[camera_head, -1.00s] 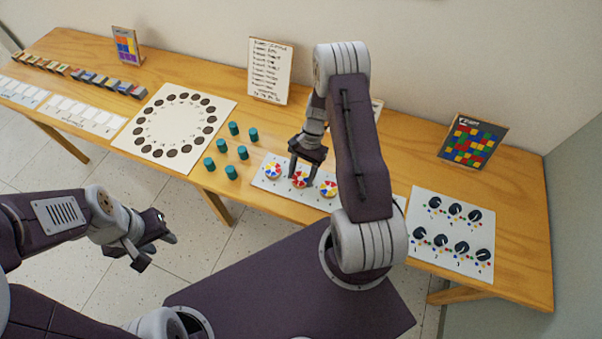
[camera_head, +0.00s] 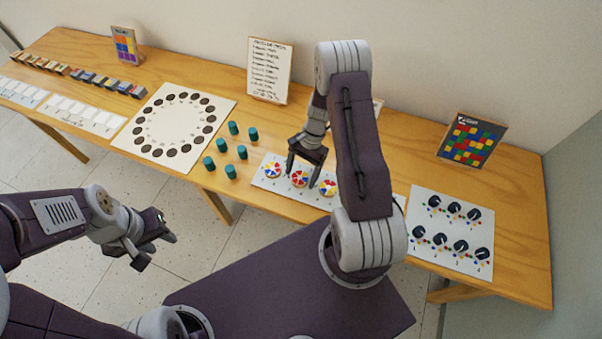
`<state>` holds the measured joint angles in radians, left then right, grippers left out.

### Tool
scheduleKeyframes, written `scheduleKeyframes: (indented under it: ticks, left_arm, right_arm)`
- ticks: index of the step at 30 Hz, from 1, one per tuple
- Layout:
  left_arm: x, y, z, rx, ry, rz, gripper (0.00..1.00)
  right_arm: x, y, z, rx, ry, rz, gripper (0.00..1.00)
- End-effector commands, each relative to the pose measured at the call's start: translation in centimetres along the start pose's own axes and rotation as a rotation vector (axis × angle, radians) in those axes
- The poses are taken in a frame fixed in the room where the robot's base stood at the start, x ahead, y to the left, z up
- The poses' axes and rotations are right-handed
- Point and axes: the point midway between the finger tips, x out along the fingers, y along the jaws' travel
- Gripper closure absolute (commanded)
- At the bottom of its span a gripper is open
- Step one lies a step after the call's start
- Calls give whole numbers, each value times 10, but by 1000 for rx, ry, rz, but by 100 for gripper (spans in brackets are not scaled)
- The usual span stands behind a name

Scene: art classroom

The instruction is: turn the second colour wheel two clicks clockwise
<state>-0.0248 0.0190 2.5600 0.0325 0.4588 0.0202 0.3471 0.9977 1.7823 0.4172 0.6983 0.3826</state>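A white strip (camera_head: 262,183) near the table's front edge carries three colour wheels in a row. They are the left wheel (camera_head: 272,170), the middle wheel (camera_head: 300,179) and the right wheel (camera_head: 328,188), each with coloured segments. My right gripper (camera_head: 302,178) points down at the middle wheel with its fingers spread, one on each side of it. A gap seems to show beside the wheel, but contact is hard to judge at this size. My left gripper (camera_head: 155,252) is open and empty, in front of the table over the floor.
Several teal cylinders (camera_head: 242,152) stand left of the strip, beside a white board with a ring of dark discs (camera_head: 133,141). A white panel of black dials (camera_head: 416,257) lies to the right. A text card (camera_head: 270,70) and a colour-grid card (camera_head: 470,140) stand at the back.

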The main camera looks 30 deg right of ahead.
Motion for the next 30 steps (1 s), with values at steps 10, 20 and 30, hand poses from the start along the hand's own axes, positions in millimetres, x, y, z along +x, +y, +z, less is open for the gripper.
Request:
scheduleKeyframes:
  ticks: [10,20,30]
  left_arm:
    - [3,0,0,0,0,0,64]
    - [5,0,0,0,0,0,64]
    - [5,0,0,0,0,0,64]
  right_arm:
    - [-40,-1,-1,-1,4,-5,26]
    - [-89,0,0,1,1,-1,26]
    - [-91,0,0,0,0,0,26]
